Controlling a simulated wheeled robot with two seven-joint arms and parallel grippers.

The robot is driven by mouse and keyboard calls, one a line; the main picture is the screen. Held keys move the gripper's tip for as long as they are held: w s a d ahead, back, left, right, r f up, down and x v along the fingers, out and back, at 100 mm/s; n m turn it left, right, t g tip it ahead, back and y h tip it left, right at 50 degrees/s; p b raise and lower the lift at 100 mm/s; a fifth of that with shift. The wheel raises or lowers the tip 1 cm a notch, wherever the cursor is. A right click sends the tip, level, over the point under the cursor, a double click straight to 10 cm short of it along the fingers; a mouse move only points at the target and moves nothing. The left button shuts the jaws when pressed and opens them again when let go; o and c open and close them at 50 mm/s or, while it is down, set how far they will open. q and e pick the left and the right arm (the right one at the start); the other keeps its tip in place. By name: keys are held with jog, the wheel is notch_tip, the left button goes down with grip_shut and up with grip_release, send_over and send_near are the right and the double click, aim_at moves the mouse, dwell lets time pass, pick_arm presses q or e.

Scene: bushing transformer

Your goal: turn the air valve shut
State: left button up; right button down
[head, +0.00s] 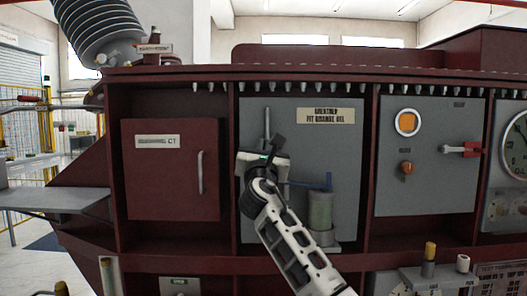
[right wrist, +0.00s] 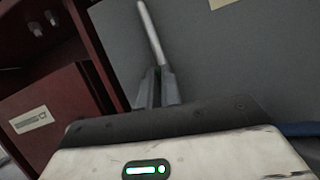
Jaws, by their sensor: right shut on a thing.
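A slim grey rod (head: 266,122), seemingly the air valve's lever, stands nearly upright in front of the grey breather panel (head: 345,150). It also shows in the right wrist view (right wrist: 150,30), coming up from between the fingers. My right gripper (head: 277,145) is shut on its lower part; the fingers (right wrist: 155,85) are close together around it. The valve body is hidden behind my gripper. A blue pipe (head: 310,185) runs from behind the gripper to a clear canister (head: 320,210) on the right. My left gripper is not in view.
A maroon door (head: 172,175) with a vertical handle is left of the panel. A panel with an orange light (head: 407,122) and a red-ended switch (head: 470,149) is to the right. A maroon ledge (head: 210,258) runs below.

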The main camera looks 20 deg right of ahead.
pick_arm(q)
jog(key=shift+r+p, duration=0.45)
jog(key=shift+p, duration=0.55)
pick_arm(e)
jog(key=m+g+h, duration=0.1)
jog(key=m+g, duration=0.1)
jog(key=m, duration=0.4)
jog(key=m+g+h, duration=0.1)
jog(key=m+g, duration=0.1)
jog(key=m, duration=0.5)
jog(key=f+m+g+h, duration=0.1)
jog(key=m+g, duration=0.1)
jog(key=m, duration=0.4)
jog(key=shift+d+f+m+g, duration=0.1)
jog(key=shift+d+m+g, duration=0.1)
jog(key=shift+m+g, duration=0.15)
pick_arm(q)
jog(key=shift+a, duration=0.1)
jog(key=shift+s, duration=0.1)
pick_arm(e)
jog(key=c, duration=1.6)
grip_release()
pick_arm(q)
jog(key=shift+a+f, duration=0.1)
